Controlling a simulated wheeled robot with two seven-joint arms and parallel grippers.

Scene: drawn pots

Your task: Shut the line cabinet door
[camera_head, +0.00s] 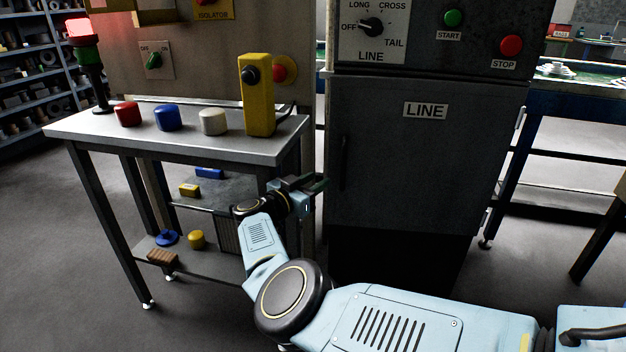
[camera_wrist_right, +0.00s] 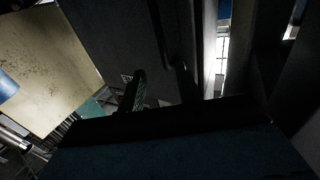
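The line cabinet door (camera_head: 425,155) is a dark grey panel labelled LINE, below the control panel in the head view. Its dark upright handle (camera_head: 343,163) is near its left edge; hinges show on its right side. The door looks closed or nearly so; I cannot tell if it is fully flush. My left gripper is not in view.
A metal table (camera_head: 200,137) with red, blue and white buttons and a yellow control box (camera_head: 257,95) stands left of the cabinet, close to my right gripper. The control panel (camera_head: 440,35) is above the door. A blue bench (camera_head: 575,104) stands to the right.

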